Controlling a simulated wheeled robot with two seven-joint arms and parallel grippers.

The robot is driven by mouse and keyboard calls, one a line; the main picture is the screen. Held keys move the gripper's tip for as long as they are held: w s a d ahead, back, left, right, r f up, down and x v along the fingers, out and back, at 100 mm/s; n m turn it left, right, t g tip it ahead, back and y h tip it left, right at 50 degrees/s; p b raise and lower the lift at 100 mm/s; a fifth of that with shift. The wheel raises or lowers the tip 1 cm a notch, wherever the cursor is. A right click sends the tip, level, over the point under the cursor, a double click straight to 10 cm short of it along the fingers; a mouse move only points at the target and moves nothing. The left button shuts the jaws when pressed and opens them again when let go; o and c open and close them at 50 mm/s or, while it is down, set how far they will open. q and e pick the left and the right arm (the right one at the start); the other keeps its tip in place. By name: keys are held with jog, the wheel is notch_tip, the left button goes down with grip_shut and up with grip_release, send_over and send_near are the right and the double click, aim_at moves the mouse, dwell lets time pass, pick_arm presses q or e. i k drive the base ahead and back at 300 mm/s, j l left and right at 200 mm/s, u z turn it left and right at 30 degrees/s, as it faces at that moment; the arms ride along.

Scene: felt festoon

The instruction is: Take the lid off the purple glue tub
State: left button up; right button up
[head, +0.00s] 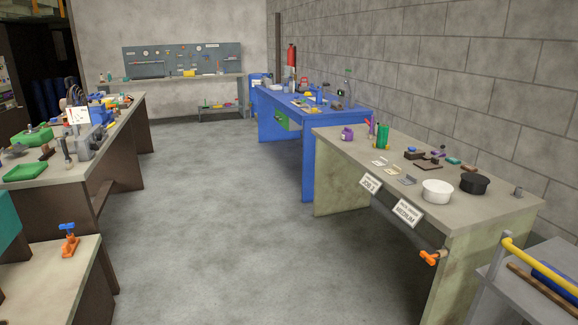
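A small purple object (347,134), which looks like the glue tub, stands near the far left corner of the pale workbench (335,165) on the right. It is too small in the head view to tell its lid from its body. Another small purple item (438,153) lies among the things at the back of the same bench. Neither of my grippers shows in the head view.
The bench also holds a green cylinder (382,136), a white bowl (437,191), a black pot (474,184) and small parts. An orange clamp (431,258) sticks out at its near end. A grey cart (530,285) stands at lower right. The middle floor (240,220) is clear.

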aim_at(348, 130)
jog(key=i+u, duration=0.2)
jog(key=i, duration=1.3)
jog(key=i+j+z, duration=0.15)
jog(key=i+z, duration=0.3)
jog(key=i+j+z, duration=0.45)
jog(key=i, duration=0.2)
jog(key=i+j+z, duration=0.95)
jog(key=j, duration=0.2)
jog(key=k, duration=0.1)
